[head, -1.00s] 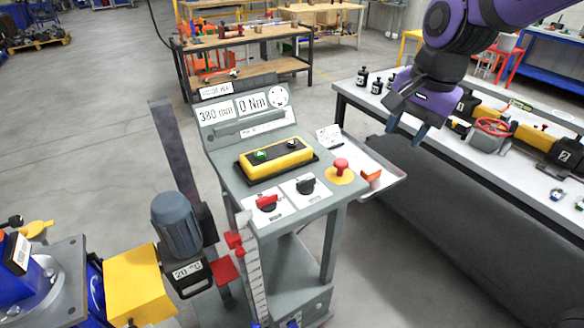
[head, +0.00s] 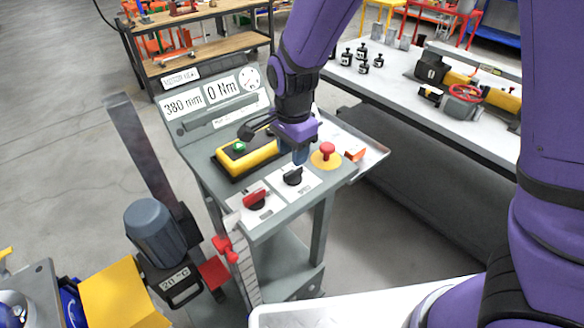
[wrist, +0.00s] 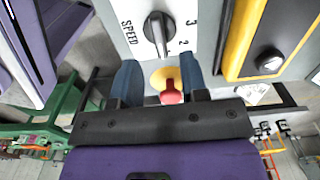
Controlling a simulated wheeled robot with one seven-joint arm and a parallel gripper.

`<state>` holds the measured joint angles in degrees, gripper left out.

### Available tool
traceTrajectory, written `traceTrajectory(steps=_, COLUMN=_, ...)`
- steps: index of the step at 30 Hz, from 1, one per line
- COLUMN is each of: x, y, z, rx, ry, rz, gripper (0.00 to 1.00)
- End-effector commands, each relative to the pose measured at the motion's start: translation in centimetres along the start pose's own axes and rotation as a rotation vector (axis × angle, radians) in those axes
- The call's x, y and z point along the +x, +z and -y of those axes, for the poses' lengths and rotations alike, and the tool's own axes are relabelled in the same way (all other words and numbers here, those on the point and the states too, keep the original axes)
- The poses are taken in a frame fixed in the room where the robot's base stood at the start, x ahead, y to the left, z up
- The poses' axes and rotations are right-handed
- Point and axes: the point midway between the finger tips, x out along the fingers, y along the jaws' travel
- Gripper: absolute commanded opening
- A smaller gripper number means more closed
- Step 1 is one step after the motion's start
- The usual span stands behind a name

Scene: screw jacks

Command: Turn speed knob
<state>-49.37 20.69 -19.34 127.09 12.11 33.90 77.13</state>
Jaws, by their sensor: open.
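The speed knob (head: 292,176) is a black rotary knob on a white plate on the control console. In the wrist view the speed knob (wrist: 157,33) has a pale pointer and sits beside the word SPEED and printed numbers. My gripper (head: 300,157) is just above and behind the knob in the head view. In the wrist view the blue fingers of my gripper (wrist: 160,76) are apart, with nothing held between them. The knob lies beyond the fingertips, roughly centred between them, and I see no contact.
A red mushroom button (head: 327,150) on a yellow disc stands close right of my gripper. A red knob (head: 256,199) is to the left, and a yellow button box (head: 232,163) is behind. A side tray (head: 372,162) juts out at right.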

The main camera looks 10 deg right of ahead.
Motion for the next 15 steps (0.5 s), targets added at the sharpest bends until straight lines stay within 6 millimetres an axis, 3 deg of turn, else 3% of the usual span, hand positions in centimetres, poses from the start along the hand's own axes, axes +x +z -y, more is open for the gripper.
traceTrajectory(steps=7, x=4.0, y=-0.1, z=0.0, rx=0.0, ry=0.002, rz=0.0, gripper=0.4)
traceTrajectory(steps=15, x=5.8, y=0.0, z=0.0, rx=-0.001, ry=0.0, rz=0.0, gripper=0.4)
